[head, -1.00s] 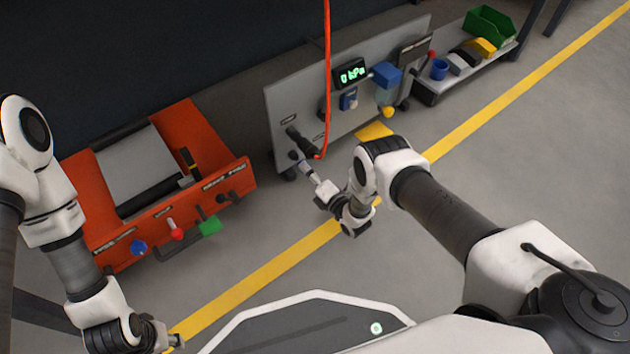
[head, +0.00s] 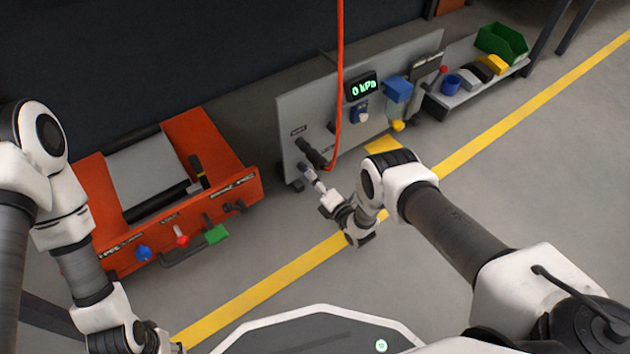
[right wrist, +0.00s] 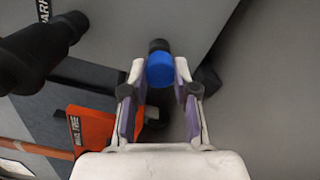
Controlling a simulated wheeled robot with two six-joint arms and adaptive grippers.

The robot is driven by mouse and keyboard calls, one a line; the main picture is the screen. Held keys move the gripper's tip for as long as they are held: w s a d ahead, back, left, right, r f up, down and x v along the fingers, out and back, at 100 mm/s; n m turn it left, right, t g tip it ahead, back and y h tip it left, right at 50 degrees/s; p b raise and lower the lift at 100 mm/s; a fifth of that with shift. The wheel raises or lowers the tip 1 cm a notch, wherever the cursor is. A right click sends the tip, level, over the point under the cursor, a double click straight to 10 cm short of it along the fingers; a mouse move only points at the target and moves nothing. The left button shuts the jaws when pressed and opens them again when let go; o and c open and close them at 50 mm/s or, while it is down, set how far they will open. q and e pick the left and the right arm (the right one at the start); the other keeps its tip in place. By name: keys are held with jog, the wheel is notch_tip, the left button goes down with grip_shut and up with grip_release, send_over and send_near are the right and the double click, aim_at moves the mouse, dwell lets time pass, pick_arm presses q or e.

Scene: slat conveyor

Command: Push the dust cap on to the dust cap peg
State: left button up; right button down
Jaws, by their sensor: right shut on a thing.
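The dust cap is a blue cylinder (right wrist: 161,70) between my right fingertips in the right wrist view. My right gripper (right wrist: 161,82) is shut on it, one finger on each side. A short black peg (right wrist: 158,45) on the grey panel shows just beyond the cap, in line with it. The cap appears to touch or nearly touch the peg; how far it is over the peg I cannot tell. In the head view my right gripper (head: 318,187) is at the panel's lower left corner. My left gripper (head: 178,347) is at the bottom edge, too cut off to read.
A black hose coupling with a red hose (head: 340,90) sits just above my right gripper. The grey panel (head: 300,105) carries a pressure display (head: 361,87). An orange-framed conveyor (head: 240,185) stands left. The floor right of the yellow line is clear.

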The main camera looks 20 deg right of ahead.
jog(key=shift+w+a+b, duration=0.2)
jog(key=shift+w+b, duration=0.1)
jog(key=shift+w, duration=0.2)
jog(key=c, duration=0.8)
grip_release()
jog(key=v, duration=1.2)
